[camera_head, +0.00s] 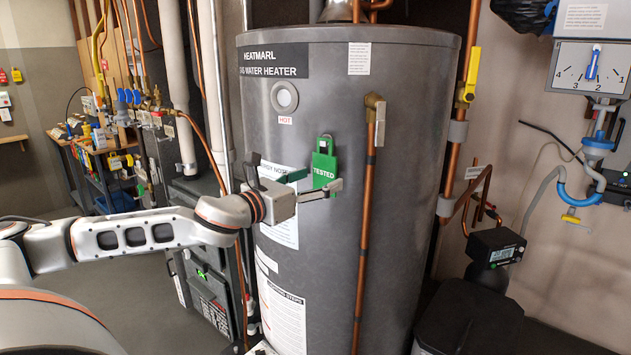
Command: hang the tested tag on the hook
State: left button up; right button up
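The green tag (325,162), marked "TESTED", is upright in front of the grey water heater (400,200). A dark loop shows at its top. The hook cannot be made out, and I cannot tell whether the tag hangs on it. My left gripper (322,178) is at the tag, reaching in from the left. Its fingers look spread apart. One finger crosses in front of the tag's lower edge; the other is at its left, with its tip perhaps hidden behind the tag. My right gripper is out of view.
A copper pipe with a brass valve (375,105) runs down the heater just right of the tag. Another pipe with a yellow-handled valve (467,80) stands further right. A black device with a display (496,247) is at lower right. A cluttered workbench (105,150) stands at left.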

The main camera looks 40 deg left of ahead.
pick_arm(q)
jog(key=shift+s, duration=0.1)
jog(key=shift+s+a+f, duration=0.1)
jog(key=shift+s+a, duration=0.1)
jog(key=shift+s, duration=0.45)
jog(key=s+a, duration=0.1)
jog(key=s, duration=0.9)
jog(key=shift+s, duration=0.2)
jog(key=w+d+f+n+g+h, duration=0.1)
jog(key=d+f+n, duration=0.35)
jog(key=f, duration=0.45)
jog(key=d+f+n+g+h, duration=0.15)
jog(key=d+f+n, duration=0.3)
jog(key=f, duration=0.45)
jog(key=w+d+f+n+g, duration=0.15)
jog(key=d+f+n, duration=0.3)
jog(key=f, duration=0.45)
jog(key=s+d+f+n+g+y, duration=0.1)
jog(key=s+d+f+n, duration=0.3)
jog(key=s+f+n, duration=0.4)
jog(key=s+d+f+n+g+y, duration=0.1)
jog(key=s+d+f+n+g, duration=0.1)
jog(key=s+d+f+n, duration=0.3)
jog(key=s+f+n, duration=0.4)
jog(key=f+n, duration=0.2)
jog(key=f, duration=0.5)
jog(key=shift+s+f+n, duration=0.15)
jog(key=shift+f+n, duration=0.15)
jog(key=shift+n, duration=0.05)
jog(key=shift+d, duration=0.1)
